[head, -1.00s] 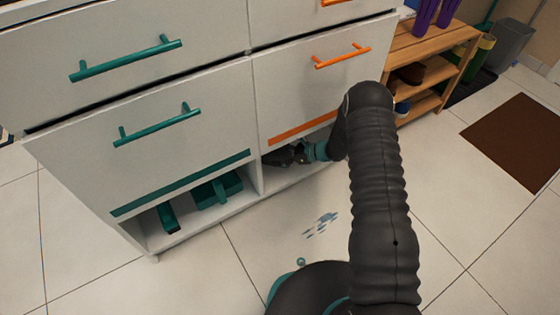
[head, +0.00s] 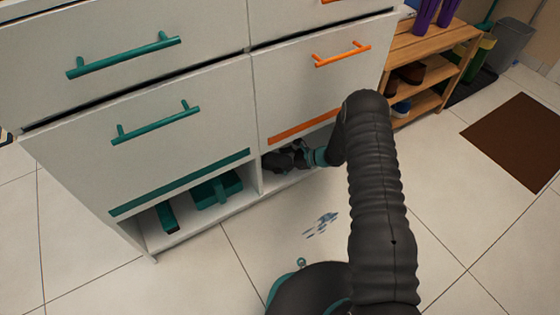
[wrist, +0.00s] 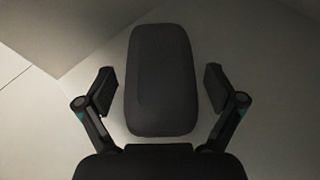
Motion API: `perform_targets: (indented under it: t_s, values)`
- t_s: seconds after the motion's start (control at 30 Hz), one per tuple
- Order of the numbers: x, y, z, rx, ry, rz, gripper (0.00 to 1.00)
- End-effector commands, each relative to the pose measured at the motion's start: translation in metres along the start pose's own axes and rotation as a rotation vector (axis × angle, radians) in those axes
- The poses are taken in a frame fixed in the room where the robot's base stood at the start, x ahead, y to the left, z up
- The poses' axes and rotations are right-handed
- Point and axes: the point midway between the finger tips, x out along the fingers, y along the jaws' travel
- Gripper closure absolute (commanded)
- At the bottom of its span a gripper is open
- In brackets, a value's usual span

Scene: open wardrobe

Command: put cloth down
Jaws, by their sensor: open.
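My gripper (head: 284,160) reaches into the open lower right compartment (head: 315,172) of the white cabinet, in the head view. In the wrist view my gripper (wrist: 159,90) is open, its two fingers spread apart. A dark grey slab with rounded corners (wrist: 160,75) lies between the fingers, with a gap on each side. It rests on a pale surface. I cannot tell whether this slab is the cloth. No other cloth is plain to see; the compartment's inside is mostly hidden in the head view.
The cabinet (head: 85,130) has teal and orange handles. Teal items (head: 215,190) stand in the lower left compartment. Blue-grey flecks (head: 322,222) mark the tiled floor. A wooden rack (head: 440,45) with shoes and a brown mat (head: 520,140) are at the right.

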Motion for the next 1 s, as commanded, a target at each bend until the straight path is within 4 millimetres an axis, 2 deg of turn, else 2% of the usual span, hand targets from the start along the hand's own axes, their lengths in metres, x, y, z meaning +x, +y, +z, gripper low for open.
perform_targets:
  t_s: [0.17,0.27,0.7,0.83,1.0]
  values:
    - [-0.002,0.000,0.004,0.000,0.000,0.000,0.07]
    - [-0.011,-0.001,0.003,0.001,0.000,-0.003,0.07]
    - [-0.095,-0.001,0.003,0.002,0.000,-0.003,0.07]
    - [-0.111,-0.001,0.003,0.000,-0.001,-0.002,0.07]
    - [-0.120,0.000,0.003,0.000,0.000,0.000,0.07]
